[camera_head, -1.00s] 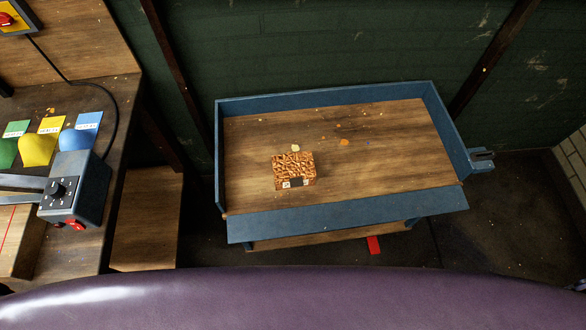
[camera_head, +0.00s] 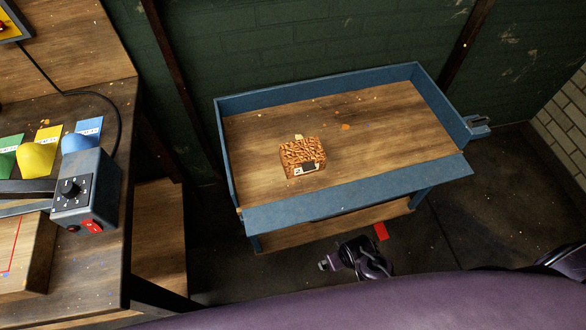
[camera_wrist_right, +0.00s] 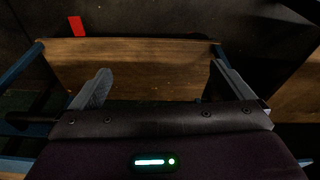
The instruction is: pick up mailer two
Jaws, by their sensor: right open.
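A small brown patterned package (camera_head: 302,155) with a white and black label on its front edge lies on the wooden top of the blue-edged cart (camera_head: 358,200). It is the only package I see there; no number on it is legible. In the right wrist view my right gripper (camera_wrist_right: 160,72) is open, with nothing between its fingers, over the cart's lower shelf (camera_wrist_right: 140,55). The package is not in that view. In the head view a dark part of an arm of mine shows in front of the cart, apart from and below the package. My left gripper is not in view.
A blue rim encloses the cart top, lower at the front. A red piece (camera_head: 381,231) shows by the lower shelf. At left, a wooden bench (camera_head: 110,235) holds a grey control box (camera_head: 85,190) and coloured domes. The cart top is otherwise clear apart from small scraps.

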